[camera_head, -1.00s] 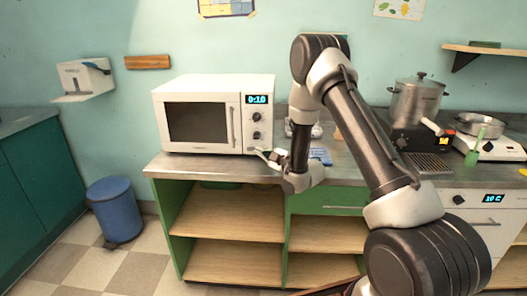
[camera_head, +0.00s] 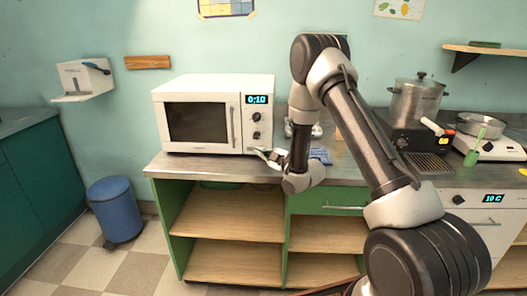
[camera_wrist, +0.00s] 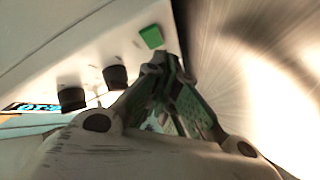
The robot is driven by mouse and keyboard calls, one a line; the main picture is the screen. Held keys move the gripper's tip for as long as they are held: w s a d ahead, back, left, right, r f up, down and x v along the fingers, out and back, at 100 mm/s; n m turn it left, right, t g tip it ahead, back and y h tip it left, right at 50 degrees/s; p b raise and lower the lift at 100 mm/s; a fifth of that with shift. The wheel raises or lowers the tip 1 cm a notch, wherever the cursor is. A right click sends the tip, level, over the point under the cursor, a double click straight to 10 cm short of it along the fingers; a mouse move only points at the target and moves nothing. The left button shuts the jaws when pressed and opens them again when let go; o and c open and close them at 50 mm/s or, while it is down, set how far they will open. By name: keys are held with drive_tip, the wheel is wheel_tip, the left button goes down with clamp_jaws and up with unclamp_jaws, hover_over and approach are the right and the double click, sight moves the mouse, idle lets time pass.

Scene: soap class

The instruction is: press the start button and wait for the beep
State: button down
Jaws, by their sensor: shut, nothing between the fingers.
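The white microwave (camera_head: 212,82) stands on the metal counter with its door shut. Its display (camera_head: 257,100) reads 0:10. Two dark knobs sit below it. The green square start button (camera_wrist: 151,37) shows in the wrist view, on the panel beyond the knobs. My gripper (camera_head: 263,153) is at the lower right corner of the microwave's front. In the wrist view my gripper (camera_wrist: 163,62) is shut and empty, its tips close beside the button. I cannot tell whether they touch it. The button is not clear in the head view.
A blue cloth (camera_head: 320,156) lies on the counter right of my wrist. A steel pot (camera_head: 416,102) and a pan (camera_head: 480,125) on a white scale-like unit stand further right. A blue bin (camera_head: 115,208) stands on the floor at left. The shelves below are empty.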

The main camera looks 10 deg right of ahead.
idle(0.3)
drive_tip(key=shift+w+d, duration=0.1)
drive_tip(key=shift+w, duration=0.3)
